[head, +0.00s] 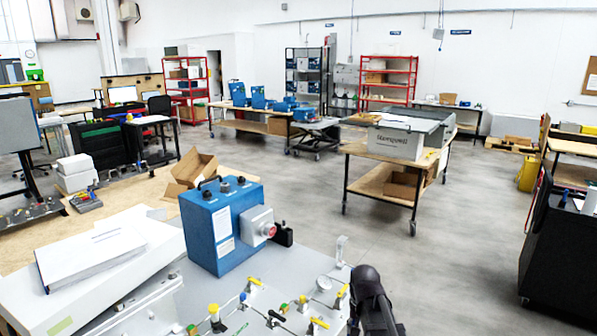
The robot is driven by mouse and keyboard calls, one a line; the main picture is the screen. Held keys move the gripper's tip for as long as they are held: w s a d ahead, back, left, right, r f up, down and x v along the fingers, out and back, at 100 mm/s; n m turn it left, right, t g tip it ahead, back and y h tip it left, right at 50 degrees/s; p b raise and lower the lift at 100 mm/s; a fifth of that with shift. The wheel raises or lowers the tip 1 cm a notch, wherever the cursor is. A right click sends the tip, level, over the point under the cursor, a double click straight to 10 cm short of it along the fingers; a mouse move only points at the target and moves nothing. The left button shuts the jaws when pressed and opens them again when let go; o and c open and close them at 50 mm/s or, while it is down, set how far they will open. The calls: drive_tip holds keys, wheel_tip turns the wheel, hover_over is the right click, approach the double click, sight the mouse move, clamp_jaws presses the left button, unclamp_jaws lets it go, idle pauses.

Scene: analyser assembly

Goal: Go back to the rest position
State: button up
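A black part that looks like my gripper (371,299) shows at the bottom edge, right of the grey panel. I cannot make out its fingertips, so whether it is open or shut is unclear. I see nothing held in it. The grey panel (268,282) carries several yellow-handled valves and a gauge (323,284). A blue box (214,228) with a red knob on a grey housing stands at the panel's back left.
A white casing (105,255) lies at the left. A wheeled workbench (376,188) with a grey crate (400,139) stands beyond. A black cabinet (560,250) is at the right edge. Open grey floor (465,240) lies between the panel and the cabinet.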

drive_tip(key=s+f+n+b, duration=0.2)
drive_tip(key=s+f+n, duration=0.1)
drive_tip(key=s, duration=0.7)
drive_tip(key=shift+s+f+b, duration=0.25)
drive_tip(key=shift+s+b, duration=0.1)
idle(1.1)
